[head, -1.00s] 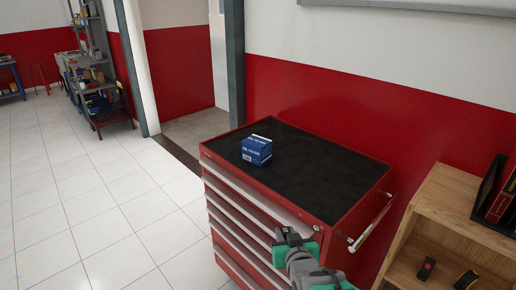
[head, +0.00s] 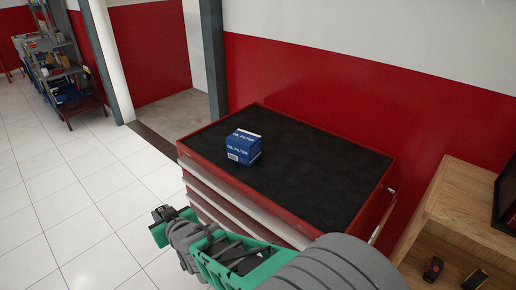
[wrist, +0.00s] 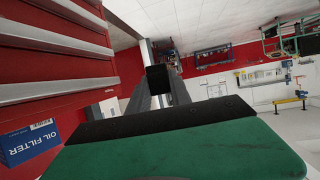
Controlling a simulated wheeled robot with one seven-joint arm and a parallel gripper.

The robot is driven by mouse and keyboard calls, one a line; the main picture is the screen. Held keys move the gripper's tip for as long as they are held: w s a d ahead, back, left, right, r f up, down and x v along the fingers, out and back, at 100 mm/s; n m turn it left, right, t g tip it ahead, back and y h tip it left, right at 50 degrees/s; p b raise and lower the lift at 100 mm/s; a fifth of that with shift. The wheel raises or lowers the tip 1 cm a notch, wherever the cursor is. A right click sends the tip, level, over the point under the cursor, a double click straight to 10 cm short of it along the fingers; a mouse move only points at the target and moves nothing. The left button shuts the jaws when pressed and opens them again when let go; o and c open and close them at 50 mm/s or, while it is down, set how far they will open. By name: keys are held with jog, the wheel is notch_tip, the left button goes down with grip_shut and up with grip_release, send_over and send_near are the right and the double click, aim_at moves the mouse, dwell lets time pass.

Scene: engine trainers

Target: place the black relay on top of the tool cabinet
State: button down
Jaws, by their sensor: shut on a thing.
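The red tool cabinet (head: 215,178) stands in the middle of the head view, with a flat black top. Its drawers (wrist: 50,50) show at the upper left of the wrist view, which looks upside down. My gripper (head: 162,213) is at the cabinet's front left, outside the top's edge. In the wrist view my gripper (wrist: 158,95) is shut on a small dark block, the black relay (wrist: 157,77), at its tip. In the head view I cannot clearly separate the relay from the fingers.
The rest of the top is clear. A wooden shelf (head: 470,205) stands at right. A red wall rises behind.

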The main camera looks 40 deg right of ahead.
jog(key=d+r+m+h, duration=0.1)
jog(key=d+r, duration=0.3)
jog(key=d, duration=0.5)
jog(key=d+r+m+h, duration=0.1)
jog(key=d+r, duration=0.4)
jog(key=d, duration=0.4)
jog(key=s+d+r+h, duration=0.1)
jog(key=s+d+r, duration=0.35)
jog(key=d, duration=0.25)
jog(key=s+d+r, duration=0.3)
jog(key=s+d, duration=0.2)
jog(key=d, duration=0.3)
jog(key=p, duration=0.3)
send_over(270, 149)
jog(key=shift+m+g, duration=0.3)
jog(key=shift+m, duration=0.1)
jog(key=f, duration=0.8)
jog(key=shift+s+a+f, duration=0.1)
jog(key=shift+s+a, duration=0.15)
jog(key=shift+a, duration=0.1)
jog(key=shift+w+d+f, duration=0.3)
jog(key=shift+f, duration=0.3)
notch_tip(270, 149, down, 3)
jog(key=shift+r+p, duration=0.15)
jog(key=shift+p, duration=0.45)
jog(key=shift+f+b, duration=0.35)
jog(key=c, duration=1.2)
grip_release()
jog(key=shift+o, duration=0.2)
jog(key=shift+r, duration=0.1)
